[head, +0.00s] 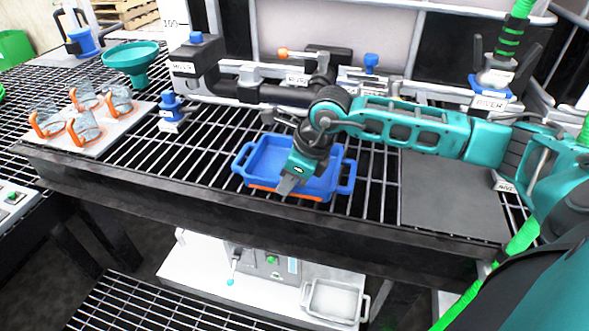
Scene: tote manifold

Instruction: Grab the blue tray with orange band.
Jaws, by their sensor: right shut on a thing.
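The blue tray (262,158) with an orange band along its lower front sits on the black grated bench in the middle of the head view. It has a handle at its left and right ends. My right gripper (287,184) reaches over the tray from the right, pointing down, and is shut on the tray's front wall. The gripper and wrist hide part of the tray's inside and front rim. My left gripper is not in view.
Behind the tray runs a manifold (270,93) of pipes and valves. Several glass mugs with orange handles stand on a board (100,135) at left, near a teal funnel (131,55). A dark flat plate (450,192) lies right. A white tray (335,300) is below.

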